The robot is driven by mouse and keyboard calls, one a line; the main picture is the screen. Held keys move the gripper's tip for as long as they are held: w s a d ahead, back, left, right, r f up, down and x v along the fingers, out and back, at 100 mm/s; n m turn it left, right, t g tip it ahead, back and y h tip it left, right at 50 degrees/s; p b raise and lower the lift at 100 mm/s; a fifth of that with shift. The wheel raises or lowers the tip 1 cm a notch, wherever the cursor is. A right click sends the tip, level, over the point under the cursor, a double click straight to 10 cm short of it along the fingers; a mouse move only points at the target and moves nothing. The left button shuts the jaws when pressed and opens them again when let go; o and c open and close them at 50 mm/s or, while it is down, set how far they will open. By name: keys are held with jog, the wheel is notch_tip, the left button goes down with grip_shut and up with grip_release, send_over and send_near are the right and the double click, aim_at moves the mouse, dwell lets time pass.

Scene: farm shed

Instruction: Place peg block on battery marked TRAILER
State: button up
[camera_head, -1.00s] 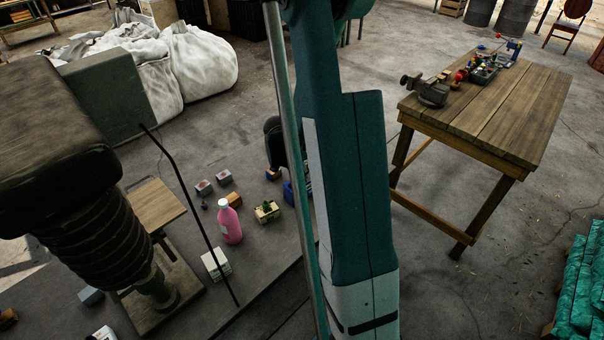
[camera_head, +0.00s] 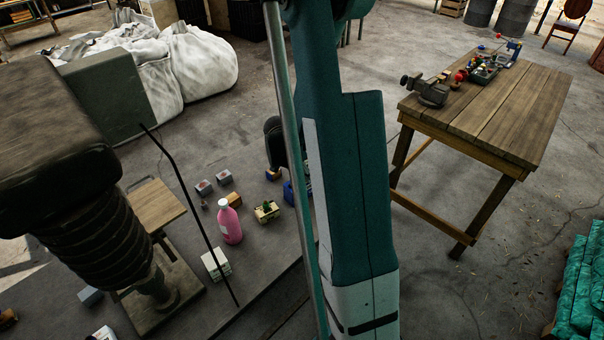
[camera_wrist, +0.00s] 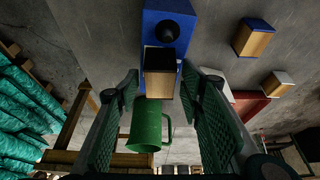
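In the wrist view, my gripper (camera_wrist: 160,76) has its two green-padded fingers apart. A wooden block with a dark top (camera_wrist: 158,70) lies between and just beyond the fingertips; contact is not clear. It overlaps a blue box (camera_wrist: 168,18) with a round black knob, possibly a battery. No TRAILER marking is readable, and I cannot tell which block is the peg block. A wood block with a blue top (camera_wrist: 254,38) stands apart at upper right. In the head view, a blue box (camera_head: 290,192) shows beside my arm, which hides much of that area.
A green mug (camera_wrist: 147,130) appears between the fingers in the wrist view. In the head view, a pink bottle (camera_head: 229,224), a yellow item (camera_head: 266,211), a white stack (camera_head: 215,264) and small grey blocks (camera_head: 204,187) stand nearby. A wooden table (camera_head: 490,110) is at right.

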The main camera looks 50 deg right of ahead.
jog(key=p+v, duration=0.1)
jog(key=v, duration=1.1)
jog(key=shift+r, duration=0.1)
dwell(0.7)
jog(key=s+a+r+n+t+y, duration=0.15)
jog(key=a+r+n, duration=0.25)
jog(key=a+r, duration=0.45)
jog(key=s+a+r+n+t, duration=0.2)
jog(key=a+r+n, duration=0.35)
jog(key=a, duration=0.65)
jog(key=s+a+r+n+t+y, duration=0.1)
jog(key=s+a+r+n+t, duration=0.1)
jog(key=s+a, duration=0.4)
jog(key=s+a+r+n+t+y, duration=0.1)
jog(key=s+a+r+n, duration=0.3)
jog(key=a, duration=0.7)
jog(key=shift+s+a+n+t+y, duration=0.35)
jog(key=shift+s+n+y, duration=0.2)
jog(key=shift+s+n, duration=0.85)
jog(key=shift+s, duration=0.1)
